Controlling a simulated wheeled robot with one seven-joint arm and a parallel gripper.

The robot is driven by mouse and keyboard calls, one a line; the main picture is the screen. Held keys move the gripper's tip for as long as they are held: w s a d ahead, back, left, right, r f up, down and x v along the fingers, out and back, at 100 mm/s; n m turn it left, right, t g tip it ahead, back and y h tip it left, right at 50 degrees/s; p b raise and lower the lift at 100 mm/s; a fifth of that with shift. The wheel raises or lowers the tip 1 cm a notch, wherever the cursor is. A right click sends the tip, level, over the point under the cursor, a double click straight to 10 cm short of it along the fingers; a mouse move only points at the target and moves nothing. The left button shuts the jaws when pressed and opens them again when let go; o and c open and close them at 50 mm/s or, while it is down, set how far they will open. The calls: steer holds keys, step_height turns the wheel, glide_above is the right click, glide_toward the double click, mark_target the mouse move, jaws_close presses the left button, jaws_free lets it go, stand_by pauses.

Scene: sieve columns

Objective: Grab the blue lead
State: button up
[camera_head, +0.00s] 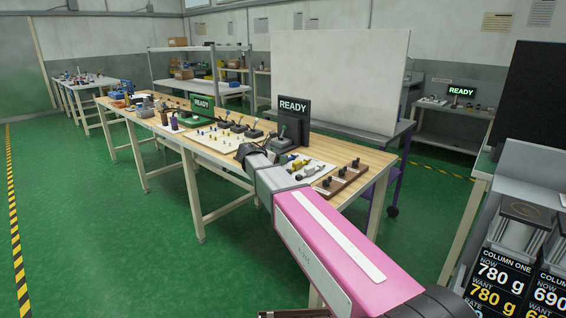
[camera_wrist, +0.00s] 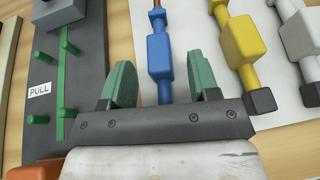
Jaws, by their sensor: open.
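The blue lead (camera_wrist: 160,55) lies on a white sheet (camera_wrist: 190,25) on the wooden bench. It has a thick box-shaped middle, a thin blue body and a copper-coloured far end. My gripper (camera_wrist: 163,82) is open, with its two green-padded fingers apart, one to each side of the lead's line. The lead's near end passes between the fingers and is hidden behind the gripper's dark body. I cannot tell the height of the fingers above the lead. In the head view my gripper (camera_head: 250,152) is over the bench, and I cannot make out the blue lead there.
A yellow lead (camera_wrist: 243,40) and a white lead (camera_wrist: 300,35) lie just to the right. To the left is a dark panel (camera_wrist: 45,100) with green pegs and a PULL label. A READY screen (camera_head: 293,115) stands behind, with a large white board (camera_head: 340,75) beyond.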

steer(key=shift+d, duration=0.1)
steer(key=c, duration=1)
